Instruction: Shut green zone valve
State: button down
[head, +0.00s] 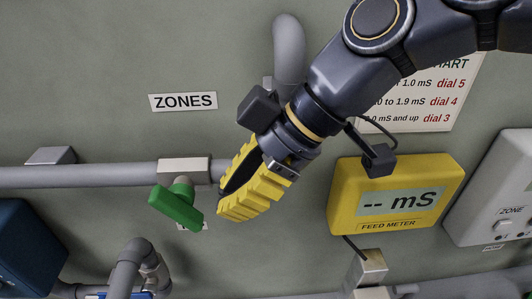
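A green valve handle (174,208) sticks out from a light valve body (184,170) on the grey horizontal pipe, left of centre in the head view. The handle slants down to the right, across the pipe's line. My gripper (221,202) is just right of the handle and points down and left. Its yellow ribbed fingers look parted, with a dark gap between them and nothing seen in it. The fingers appear apart from the handle, but the depth between them is hard to tell. A small label behind the handle is mostly hidden.
A grey pipe (90,176) runs along the wall under a ZONES sign (183,102). A yellow feed meter (395,196) is to the right, with a white zone box (505,190) beyond it. A blue box (30,245) and a pipe elbow (132,262) are at lower left.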

aim_at(200, 220)
jog(key=shift+a+f, duration=0.45)
jog(key=shift+a, duration=0.2)
jog(key=shift+a+f, duration=0.4)
jog(key=shift+a, duration=0.2)
jog(key=shift+a+f+y, duration=0.35)
jog(key=shift+f+y, duration=0.15)
jog(key=shift+y, duration=0.2)
jog(key=shift+a+f, duration=0.4)
jog(key=shift+f, duration=0.2)
dwell(0.4)
jog(key=shift+r, duration=0.1)
